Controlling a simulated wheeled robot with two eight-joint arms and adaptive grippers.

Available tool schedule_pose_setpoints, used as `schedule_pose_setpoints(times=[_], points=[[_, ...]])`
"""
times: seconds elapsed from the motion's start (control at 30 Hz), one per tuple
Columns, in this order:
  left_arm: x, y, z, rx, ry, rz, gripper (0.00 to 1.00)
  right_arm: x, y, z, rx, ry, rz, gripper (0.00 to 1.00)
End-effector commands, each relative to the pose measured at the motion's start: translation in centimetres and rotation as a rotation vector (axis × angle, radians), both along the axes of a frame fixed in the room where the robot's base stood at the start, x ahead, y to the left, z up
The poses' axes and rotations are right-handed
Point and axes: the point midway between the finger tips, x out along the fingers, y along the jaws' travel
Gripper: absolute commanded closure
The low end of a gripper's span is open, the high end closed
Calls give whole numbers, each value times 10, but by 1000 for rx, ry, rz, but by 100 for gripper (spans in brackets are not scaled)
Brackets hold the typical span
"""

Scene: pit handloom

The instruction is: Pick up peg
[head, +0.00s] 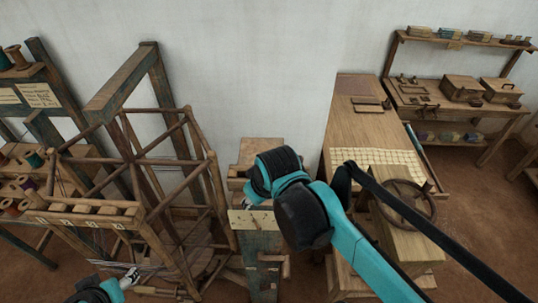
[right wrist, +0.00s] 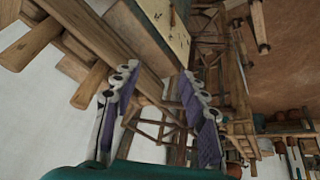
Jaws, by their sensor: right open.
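A pale board with small dark marks (head: 262,221) stands on a dark post in the middle of the head view. A short wooden peg-like piece (head: 271,258) sticks out below it. In the right wrist view the board (right wrist: 158,14) is at the top, with a thin reddish-brown peg-like piece (right wrist: 172,16) on it. I cannot tell which piece is the task's peg. My right gripper (right wrist: 158,75) is open and empty, its fingers apart below the board; my arm mostly hides it in the head view. My left gripper (head: 131,277) is low at the left, its jaw state unclear.
A wooden reel frame (head: 150,215) stands left of the board. A spool rack (head: 20,190) is at far left. A wooden table (head: 350,115) with a gridded sheet (head: 375,160) and a wheel (head: 404,204) stands right. A bench with boxes (head: 462,88) is behind.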

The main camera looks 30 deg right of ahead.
Motion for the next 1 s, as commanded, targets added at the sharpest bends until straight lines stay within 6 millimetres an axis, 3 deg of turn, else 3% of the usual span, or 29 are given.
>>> schedule_pose_setpoints(times=[0.03, 0.2, 0.43, 0.67, 1.0], points=[[0, 0, 7, 0, 0, 0, 40, 11, -8, 17, -24, 43, 39, 57], [0, 0, 26, 0, 0, 0, 40, 43, -36, 58, -87, 212, 222, 57], [0, 0, 36, 0, 0, 0, 40, 74, -70, 82, -102, 383, 440, 57], [0, 0, 37, 0, 0, 0, 40, 84, -83, 80, -94, 443, 535, 57], [0, 0, 46, 0, 0, 0, 40, 81, -82, 42, -94, 444, 537, 57]])
